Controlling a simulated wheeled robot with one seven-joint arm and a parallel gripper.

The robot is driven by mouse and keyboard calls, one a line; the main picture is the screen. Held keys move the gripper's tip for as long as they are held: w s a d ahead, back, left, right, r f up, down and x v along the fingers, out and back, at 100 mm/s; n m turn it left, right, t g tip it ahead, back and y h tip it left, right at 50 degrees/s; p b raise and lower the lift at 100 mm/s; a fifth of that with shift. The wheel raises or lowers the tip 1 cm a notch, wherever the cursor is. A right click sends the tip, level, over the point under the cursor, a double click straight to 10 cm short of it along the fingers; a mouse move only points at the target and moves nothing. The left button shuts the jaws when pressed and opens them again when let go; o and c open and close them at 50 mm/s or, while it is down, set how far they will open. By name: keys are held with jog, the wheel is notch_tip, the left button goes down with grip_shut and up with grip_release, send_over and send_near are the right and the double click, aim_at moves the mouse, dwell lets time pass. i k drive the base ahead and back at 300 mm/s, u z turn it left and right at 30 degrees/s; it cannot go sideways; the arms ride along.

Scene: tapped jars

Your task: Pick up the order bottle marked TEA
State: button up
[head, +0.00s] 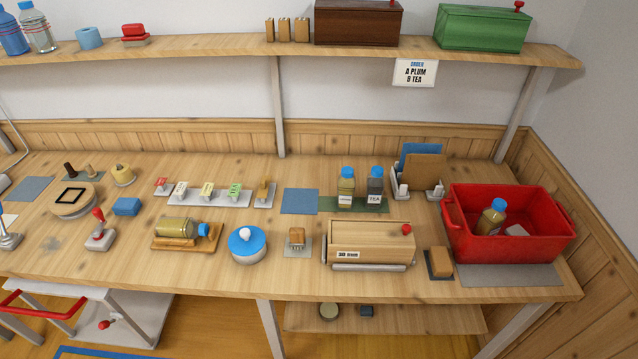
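The bottle marked TEA (375,187) stands upright with a blue cap and dark grey-blue contents. It is on the right part of a green mat (328,204) towards the back of the bench. Another blue-capped bottle (346,188) with olive-brown contents stands close on its left; its label is too small to read. The order card (415,73) on the upper shelf's edge reads "A PLUM, B TEA". A wooden box (370,242) with a red knob is in front of the two bottles. My gripper is not in view.
A red crate (458,237) at the right holds a blue-capped bottle (491,219). A file holder with folders (418,168) stands right of the TEA bottle. Another bottle (178,228) lies on a wooden tray. A blue mat (299,201) is bare.

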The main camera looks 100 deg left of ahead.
aim_at(375, 185)
jog(key=u, duration=3.5)
jog(key=i, duration=0.4)
jog(key=u, duration=0.6)
jog(key=i, duration=0.85)
jog(key=z, duration=0.3)
